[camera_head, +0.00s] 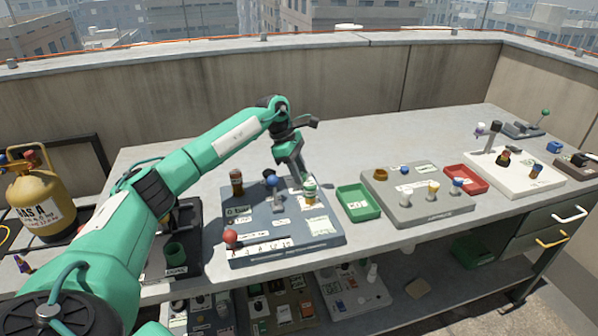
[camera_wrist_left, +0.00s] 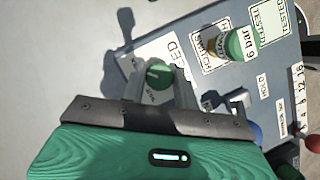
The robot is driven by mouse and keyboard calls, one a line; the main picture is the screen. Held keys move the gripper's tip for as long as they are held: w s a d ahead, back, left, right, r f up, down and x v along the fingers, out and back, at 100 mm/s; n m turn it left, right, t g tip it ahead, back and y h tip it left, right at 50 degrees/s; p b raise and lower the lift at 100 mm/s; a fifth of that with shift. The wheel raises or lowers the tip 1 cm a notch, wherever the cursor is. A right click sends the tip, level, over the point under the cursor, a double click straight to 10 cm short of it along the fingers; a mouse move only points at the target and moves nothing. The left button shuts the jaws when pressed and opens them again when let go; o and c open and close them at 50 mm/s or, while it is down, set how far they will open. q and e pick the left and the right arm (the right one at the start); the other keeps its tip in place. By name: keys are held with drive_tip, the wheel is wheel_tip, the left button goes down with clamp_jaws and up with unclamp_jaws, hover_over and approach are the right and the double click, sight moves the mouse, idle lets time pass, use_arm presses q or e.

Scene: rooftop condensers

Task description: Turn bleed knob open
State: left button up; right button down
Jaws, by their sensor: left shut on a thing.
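My left gripper (camera_head: 299,178) reaches down to the far right part of the blue-grey panel (camera_head: 284,250) on the workbench. In the left wrist view its two fingers (camera_wrist_left: 160,85) are shut on a green knob (camera_wrist_left: 158,74) with a pale mark on top. Part of a label, ending in "ED", shows beside this knob. In the head view the gripper hides the knob. Another green-capped part, marked "6 bar" (camera_wrist_left: 241,43), stands close by on the panel. My right gripper is not in view.
The panel also bears a red ball knob (camera_head: 230,236), a blue ball knob (camera_head: 272,181) and a brown cylinder (camera_head: 236,181). A green tray (camera_head: 358,212) and a grey board (camera_head: 438,213) lie to the right. The bench behind is clear.

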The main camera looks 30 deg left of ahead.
use_arm(q)
drive_tip(key=o, duration=1)
drive_tip(key=shift+c, duration=0.2)
drive_tip(key=v, duration=1.4)
drive_tip(key=shift+b, duration=0.35)
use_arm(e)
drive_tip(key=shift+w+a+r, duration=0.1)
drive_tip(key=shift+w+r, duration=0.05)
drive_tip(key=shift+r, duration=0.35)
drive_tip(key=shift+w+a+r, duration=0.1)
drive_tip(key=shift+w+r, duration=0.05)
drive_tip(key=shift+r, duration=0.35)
use_arm(q)
drive_tip(key=shift+a+f, duration=0.1)
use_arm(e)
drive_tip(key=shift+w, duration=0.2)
